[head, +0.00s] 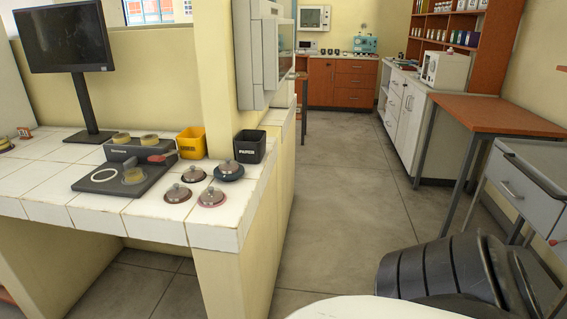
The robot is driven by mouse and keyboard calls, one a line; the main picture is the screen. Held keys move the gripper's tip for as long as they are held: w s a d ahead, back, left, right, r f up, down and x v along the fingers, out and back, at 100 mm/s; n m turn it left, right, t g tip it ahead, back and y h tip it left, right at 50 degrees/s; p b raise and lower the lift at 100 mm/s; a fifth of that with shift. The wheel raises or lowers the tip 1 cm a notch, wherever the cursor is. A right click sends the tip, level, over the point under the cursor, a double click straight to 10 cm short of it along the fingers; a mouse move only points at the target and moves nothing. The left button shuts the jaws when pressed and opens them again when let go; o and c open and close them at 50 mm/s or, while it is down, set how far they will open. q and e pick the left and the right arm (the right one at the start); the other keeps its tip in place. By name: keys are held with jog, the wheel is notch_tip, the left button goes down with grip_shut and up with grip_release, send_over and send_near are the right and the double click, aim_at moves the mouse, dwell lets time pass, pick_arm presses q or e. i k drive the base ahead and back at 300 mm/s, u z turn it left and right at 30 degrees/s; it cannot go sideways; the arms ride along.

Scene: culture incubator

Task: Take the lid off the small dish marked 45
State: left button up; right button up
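Several small round dishes with knobbed lids stand on the white tiled bench (150,228) at the left. One pale-rimmed dish (177,194) is at the front left, and a reddish one (211,198) is at the front right. Another brownish dish (194,174) sits behind them, and a dark bluish one (229,171) is at the back right. All look covered. Any number on them is too small to read, so I cannot tell which is marked 45. Neither of my grippers is in view.
A black device (100,183) with amber dishes on it stands left of the lidded dishes. A yellow bin (191,143) and a black bin (249,147) stand behind them. A monitor (65,40) is at the back left.

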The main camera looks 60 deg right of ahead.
aim_at(229, 164)
jog(key=z, duration=1.7)
